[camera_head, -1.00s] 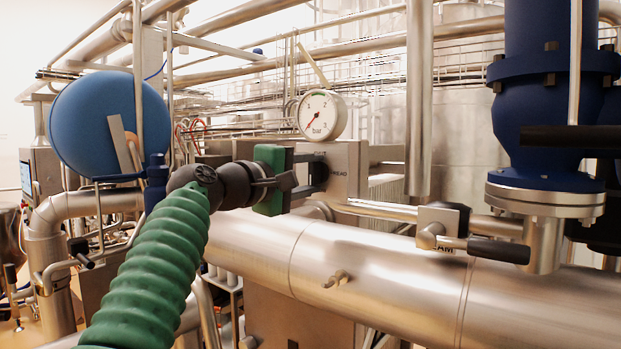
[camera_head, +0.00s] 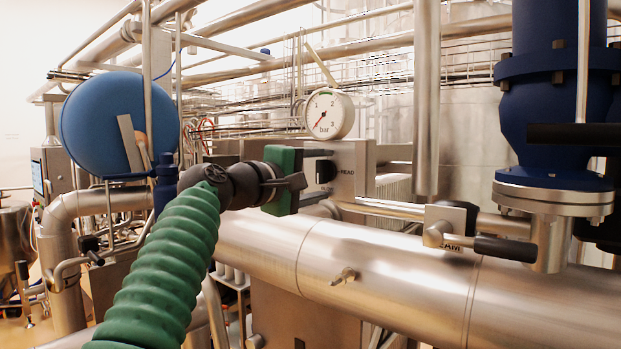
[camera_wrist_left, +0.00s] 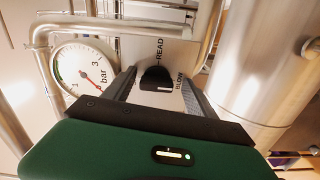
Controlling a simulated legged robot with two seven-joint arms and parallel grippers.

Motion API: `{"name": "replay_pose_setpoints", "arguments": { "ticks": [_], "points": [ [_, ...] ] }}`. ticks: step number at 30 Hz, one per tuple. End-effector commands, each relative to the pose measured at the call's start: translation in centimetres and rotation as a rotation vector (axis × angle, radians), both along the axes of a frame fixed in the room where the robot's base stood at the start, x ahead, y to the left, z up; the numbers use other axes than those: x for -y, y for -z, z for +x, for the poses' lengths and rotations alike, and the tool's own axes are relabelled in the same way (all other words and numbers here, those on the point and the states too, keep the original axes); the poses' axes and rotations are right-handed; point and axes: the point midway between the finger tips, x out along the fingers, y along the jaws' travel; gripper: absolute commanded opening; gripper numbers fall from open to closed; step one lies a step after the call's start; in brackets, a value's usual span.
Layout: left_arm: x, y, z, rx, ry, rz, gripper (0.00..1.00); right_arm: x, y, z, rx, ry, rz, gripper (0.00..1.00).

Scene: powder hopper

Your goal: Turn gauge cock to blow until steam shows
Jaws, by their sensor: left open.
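The gauge cock is a black knob (camera_head: 325,171) on a steel block (camera_head: 352,165). In the left wrist view the knob (camera_wrist_left: 156,78) has a white mark, with the labels READ and BLOW beside it. My left gripper (camera_head: 319,170) has a green body and faces the block. In the left wrist view its two dark fingers (camera_wrist_left: 158,80) are open, one on each side of the knob, with gaps to it. A round pressure gauge (camera_head: 329,113) sits above the block; its needle points low left, below 1 bar. I see no steam. My right gripper is out of view.
A black-handled lever (camera_head: 505,248) sits right of the block, above a large steel pipe (camera_head: 390,270). A blue valve body (camera_head: 555,100) stands at right. A vertical pipe (camera_head: 426,100) rises just right of the block. A blue round vessel (camera_head: 115,125) is at left.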

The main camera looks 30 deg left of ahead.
Motion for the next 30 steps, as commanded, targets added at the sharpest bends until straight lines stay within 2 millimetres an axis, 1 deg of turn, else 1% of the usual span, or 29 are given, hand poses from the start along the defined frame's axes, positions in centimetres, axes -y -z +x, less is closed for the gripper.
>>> {"name": "replay_pose_setpoints", "arguments": {
  "ticks": [2,5,9,12,15,18,21,24,30],
  "points": [
    [-0.1,0.1,-0.8,0.002,-0.003,0.001,0.65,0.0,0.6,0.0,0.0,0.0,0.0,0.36],
    [-0.3,0.4,-2.8,0.005,-0.005,0.003,0.65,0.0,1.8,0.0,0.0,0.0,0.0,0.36],
    [-0.7,0.5,-6.9,0.005,-0.007,0.003,0.65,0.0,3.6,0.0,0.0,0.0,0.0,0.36],
    [-0.9,0.4,-9.9,0.003,-0.007,0.003,0.65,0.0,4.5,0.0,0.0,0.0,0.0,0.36],
    [-1.1,0.4,-12.5,0.002,-0.005,0.002,0.65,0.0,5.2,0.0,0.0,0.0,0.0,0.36],
    [-1.2,0.3,-14.6,0.0,-0.003,0.002,0.65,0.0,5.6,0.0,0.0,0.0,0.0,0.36],
    [-1.4,0.2,-16.0,-0.002,-0.002,0.0,0.65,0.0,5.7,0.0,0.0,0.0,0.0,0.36],
    [-1.4,0.1,-16.6,-0.002,0.0,0.0,0.65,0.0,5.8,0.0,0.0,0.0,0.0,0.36],
    [-1.4,0.1,-16.7,-0.002,0.001,0.0,0.65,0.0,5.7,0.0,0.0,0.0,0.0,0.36]
  ]
}}
